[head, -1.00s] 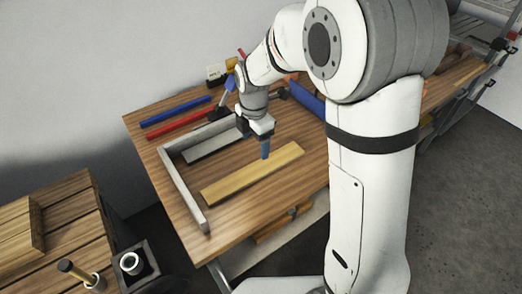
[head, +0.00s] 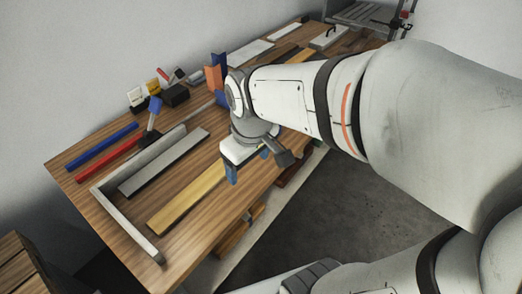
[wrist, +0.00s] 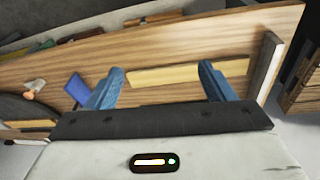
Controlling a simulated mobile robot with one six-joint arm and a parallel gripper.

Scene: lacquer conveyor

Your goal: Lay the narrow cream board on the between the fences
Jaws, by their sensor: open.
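A narrow pale yellow board, cream-like in colour (head: 187,197), lies flat on the wooden bench (head: 115,235). A grey strip (head: 165,161) lies roughly parallel behind it. Two pale grey fences form an L: the back fence (head: 150,148) runs behind the grey strip, and the left fence (head: 128,226) runs past the left ends of both. My gripper (head: 247,164) is open and empty, above the bench beyond the yellow board's right end. In the wrist view, the yellow board (wrist: 187,74) shows beyond the parted blue fingers (wrist: 160,86). I see a gap between board and left fence.
Blue (head: 102,146) and red (head: 104,160) bars lie behind the fences. Orange and blue upright pieces (head: 214,77) stand at the back. Several boards, including a pale one (head: 250,52), lie toward the bench's far right. The bench's front edge is close to my gripper.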

